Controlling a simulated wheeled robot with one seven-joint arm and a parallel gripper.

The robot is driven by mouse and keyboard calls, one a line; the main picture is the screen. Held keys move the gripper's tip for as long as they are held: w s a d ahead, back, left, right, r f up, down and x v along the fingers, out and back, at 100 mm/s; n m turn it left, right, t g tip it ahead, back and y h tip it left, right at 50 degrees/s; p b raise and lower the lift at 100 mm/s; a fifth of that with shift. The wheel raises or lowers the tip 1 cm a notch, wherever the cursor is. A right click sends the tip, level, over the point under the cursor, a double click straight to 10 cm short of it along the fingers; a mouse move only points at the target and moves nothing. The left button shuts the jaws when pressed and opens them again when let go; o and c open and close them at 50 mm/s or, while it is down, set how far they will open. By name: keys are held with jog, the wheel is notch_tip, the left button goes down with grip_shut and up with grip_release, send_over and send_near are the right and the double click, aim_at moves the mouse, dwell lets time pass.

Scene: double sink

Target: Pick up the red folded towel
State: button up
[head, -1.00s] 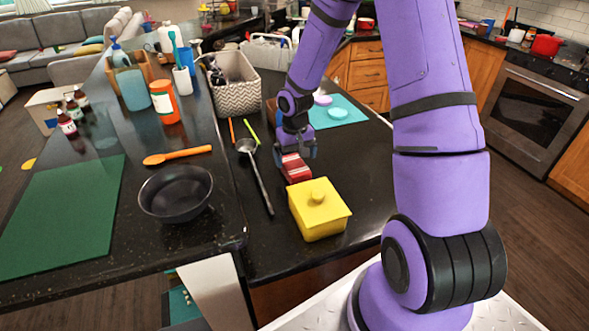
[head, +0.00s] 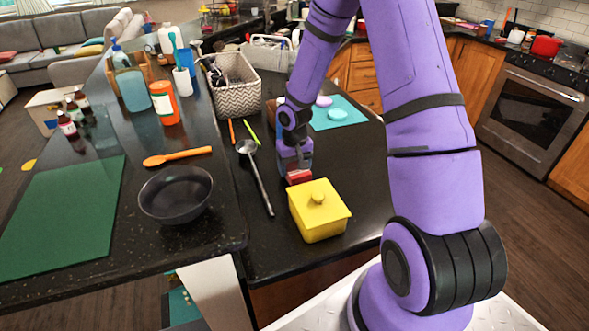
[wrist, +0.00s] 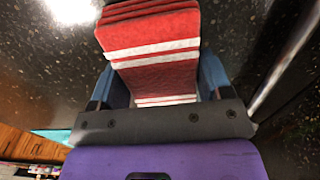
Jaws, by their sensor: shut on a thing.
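The red folded towel (wrist: 155,65) has white stripes and fills the space between the blue fingers of my gripper (wrist: 158,88) in the wrist view. My gripper is shut on it, one finger at each side. In the head view the towel (head: 298,177) shows only as a small red part below my gripper (head: 295,165), just behind the yellow lidded box; my gripper hides the rest. The towel is at or close to the dark counter; I cannot tell whether it is touching.
The yellow lidded box (head: 319,212) stands close in front of the towel. A metal ladle (head: 258,180) lies to its left, with a black bowl (head: 175,194) farther left. A patterned basket (head: 235,88) and a teal mat (head: 337,112) are behind.

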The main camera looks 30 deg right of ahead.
aim_at(295, 165)
jog(key=shift+r, duration=0.15)
jog(key=shift+r, duration=0.6)
notch_tip(295, 165, up, 2)
jog(key=shift+r, duration=0.2)
jog(key=s+d, duration=0.3)
jog(key=d, duration=0.1)
jog(key=s+d, duration=0.3)
jog(key=d, duration=0.1)
jog(key=s+d+r, duration=0.1)
jog(key=s+d, duration=0.2)
jog(key=d, duration=0.2)
jog(key=shift+s, duration=0.1)
jog(key=shift+o, duration=0.8)
jog(key=shift+c, duration=0.3)
